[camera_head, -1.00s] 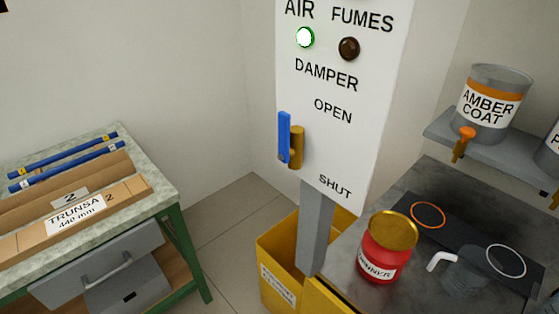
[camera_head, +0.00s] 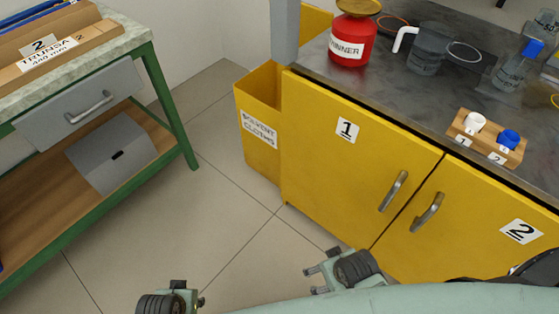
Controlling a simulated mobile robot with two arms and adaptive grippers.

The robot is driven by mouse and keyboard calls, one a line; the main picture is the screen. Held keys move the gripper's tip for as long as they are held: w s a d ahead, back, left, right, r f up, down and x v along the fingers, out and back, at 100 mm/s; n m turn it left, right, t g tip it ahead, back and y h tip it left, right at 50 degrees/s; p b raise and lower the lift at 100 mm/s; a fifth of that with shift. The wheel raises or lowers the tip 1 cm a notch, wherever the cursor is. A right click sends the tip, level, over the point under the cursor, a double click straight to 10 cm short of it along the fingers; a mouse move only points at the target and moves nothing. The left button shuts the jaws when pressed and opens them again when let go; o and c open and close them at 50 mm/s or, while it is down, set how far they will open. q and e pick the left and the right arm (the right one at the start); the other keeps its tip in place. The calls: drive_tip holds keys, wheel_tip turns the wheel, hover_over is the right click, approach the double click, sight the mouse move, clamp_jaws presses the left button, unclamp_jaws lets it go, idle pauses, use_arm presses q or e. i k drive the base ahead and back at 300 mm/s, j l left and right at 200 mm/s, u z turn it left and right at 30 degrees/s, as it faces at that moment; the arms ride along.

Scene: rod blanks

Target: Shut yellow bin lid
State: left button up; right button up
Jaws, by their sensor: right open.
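The yellow bin (camera_head: 258,118), labelled for solvent cloths, stands on the floor against the left side of the yellow cabinet. Its top is open. A yellow panel (camera_head: 316,20), which looks like the raised lid, shows behind the grey post at the top edge and is partly hidden. My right gripper (camera_head: 314,280) is low in the picture, open and empty, in front of the cabinet and well apart from the bin. What looks like my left gripper (camera_head: 172,303) is cut off by the bottom edge, so its jaws cannot be read.
The grey post (camera_head: 285,35) rises beside the bin. The yellow cabinet (camera_head: 330,185) has handled doors. Its counter bears a red tin (camera_head: 352,42), a clear jug (camera_head: 428,50) and a small wooden rack (camera_head: 487,138). A green-framed bench (camera_head: 160,100) stands left. The floor (camera_head: 220,215) between is clear.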

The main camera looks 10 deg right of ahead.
sight(314, 20)
drive_tip(key=i+j+z, duration=0.4)
drive_tip(key=j, duration=0.3)
drive_tip(key=i+j+z, duration=0.2)
drive_tip(key=j, duration=0.25)
